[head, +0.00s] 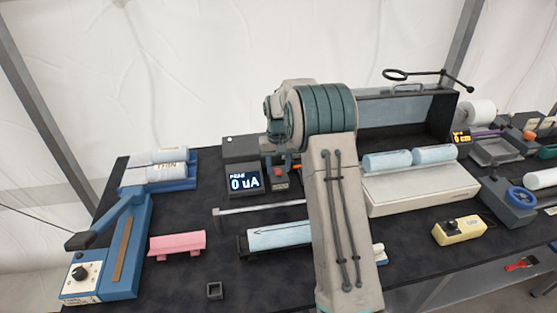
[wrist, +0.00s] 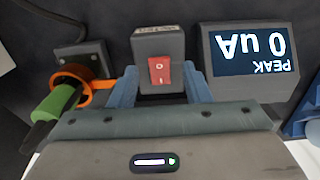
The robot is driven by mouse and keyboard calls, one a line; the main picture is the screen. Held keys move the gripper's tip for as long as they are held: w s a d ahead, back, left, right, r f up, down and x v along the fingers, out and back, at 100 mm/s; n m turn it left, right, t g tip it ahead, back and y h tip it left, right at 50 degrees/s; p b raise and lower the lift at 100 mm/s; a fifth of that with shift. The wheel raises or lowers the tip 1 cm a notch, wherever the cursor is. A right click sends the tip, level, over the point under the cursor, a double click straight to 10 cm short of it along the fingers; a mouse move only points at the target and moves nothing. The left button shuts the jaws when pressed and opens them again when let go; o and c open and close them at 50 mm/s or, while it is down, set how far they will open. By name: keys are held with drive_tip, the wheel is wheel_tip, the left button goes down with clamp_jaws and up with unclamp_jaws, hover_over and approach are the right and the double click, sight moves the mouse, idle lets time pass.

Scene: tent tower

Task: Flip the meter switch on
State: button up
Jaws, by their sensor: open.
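The meter switch is a grey box (wrist: 160,45) with a red rocker (wrist: 159,70) marked O and I, in the upper middle of the wrist view. Its label shows upside down. My gripper (wrist: 161,84) is open and empty, with one blue finger on each side of the rocker's lower end. I cannot tell whether the fingers touch the box. The meter display (wrist: 252,50) beside it reads "PEAK 0 uA", and it also shows in the head view (head: 244,180).
An orange ring (wrist: 83,78) and a green-handled item (wrist: 54,103) lie close beside my gripper. In the head view a pale blue roll (head: 280,236) lies in front, a white unit with rolls (head: 420,192) stands right, and a blue sealer (head: 125,245) left.

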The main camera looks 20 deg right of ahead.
sight(278, 171)
wheel_tip(278, 171, up, 14)
drive_tip(key=b, duration=0.1)
drive_tip(key=shift+f, duration=0.15)
idle(0.4)
drive_tip(key=s+a+r+t, duration=0.1)
drive_tip(key=s+r, duration=0.2)
drive_tip(key=s, duration=0.6)
drive_tip(key=s+a+r+t, duration=0.1)
drive_tip(key=s+a+r, duration=0.15)
drive_tip(key=s, duration=0.65)
drive_tip(key=s+f, duration=0.3)
drive_tip(key=s, duration=0.6)
drive_tip(key=s+f+t, duration=0.1)
drive_tip(key=s+f, duration=0.2)
drive_tip(key=s, duration=0.6)
drive_tip(key=shift+s+a+n, duration=0.25)
drive_tip(key=shift+s+n, duration=0.05)
drive_tip(key=shift+c, duration=0.8)
drive_tip(key=shift+d, duration=0.1)
